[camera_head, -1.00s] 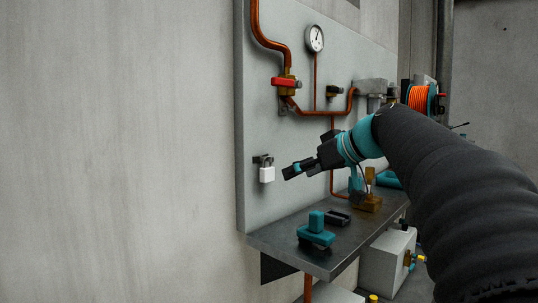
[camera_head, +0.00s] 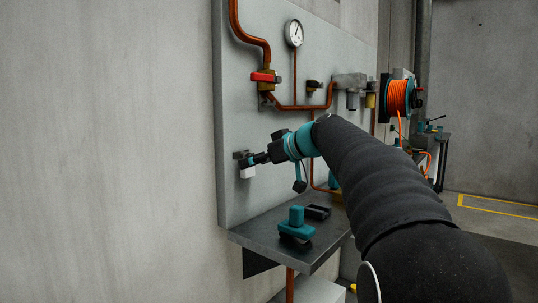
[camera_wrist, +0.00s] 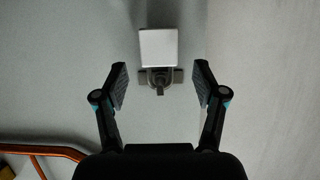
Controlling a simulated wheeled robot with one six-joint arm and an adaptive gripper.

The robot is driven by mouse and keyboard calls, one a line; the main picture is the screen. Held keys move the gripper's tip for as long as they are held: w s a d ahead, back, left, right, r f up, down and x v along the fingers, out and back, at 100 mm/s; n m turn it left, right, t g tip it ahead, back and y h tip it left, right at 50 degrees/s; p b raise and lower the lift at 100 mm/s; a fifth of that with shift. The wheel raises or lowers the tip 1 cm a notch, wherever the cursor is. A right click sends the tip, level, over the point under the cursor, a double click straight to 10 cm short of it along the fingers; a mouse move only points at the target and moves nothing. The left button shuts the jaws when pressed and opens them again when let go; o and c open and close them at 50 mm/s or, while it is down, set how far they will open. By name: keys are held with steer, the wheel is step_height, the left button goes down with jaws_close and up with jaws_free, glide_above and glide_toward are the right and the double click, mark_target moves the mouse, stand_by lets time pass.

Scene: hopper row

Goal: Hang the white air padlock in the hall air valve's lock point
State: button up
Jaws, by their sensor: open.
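The white padlock (camera_head: 247,172) hangs from a small dark bracket (camera_head: 240,155) near the left edge of the grey wall board. In the wrist view the white padlock body (camera_wrist: 158,47) is upper middle, with its shackle around the bracket's peg (camera_wrist: 160,83). My gripper (camera_head: 258,159) is close to the padlock. In the wrist view my gripper (camera_wrist: 160,84) is open, one finger on each side of the shackle and bracket, with gaps on both sides. A brass valve with a red handle (camera_head: 265,77) sits on the copper pipe above; its lock point is too small to make out.
A dark shelf (camera_head: 262,238) below carries a teal-handled tool (camera_head: 296,225) and a black item (camera_head: 317,212). A pressure gauge (camera_head: 294,33), copper pipes (camera_head: 296,106) and an orange hose reel (camera_head: 398,97) are on the right. The wall left of the board is bare.

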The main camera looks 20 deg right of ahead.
steer(key=shift+x, duration=1.55)
jaws_close()
steer(key=shift+r, duration=0.1)
steer(key=shift+r, duration=0.1)
steer(key=shift+r+p, duration=0.4)
steer(key=shift+r, duration=0.1)
steer(key=shift+s+d+f+b, duration=0.1)
steer(key=shift+s+d+b, duration=0.85)
steer(key=shift+s+b, duration=0.3)
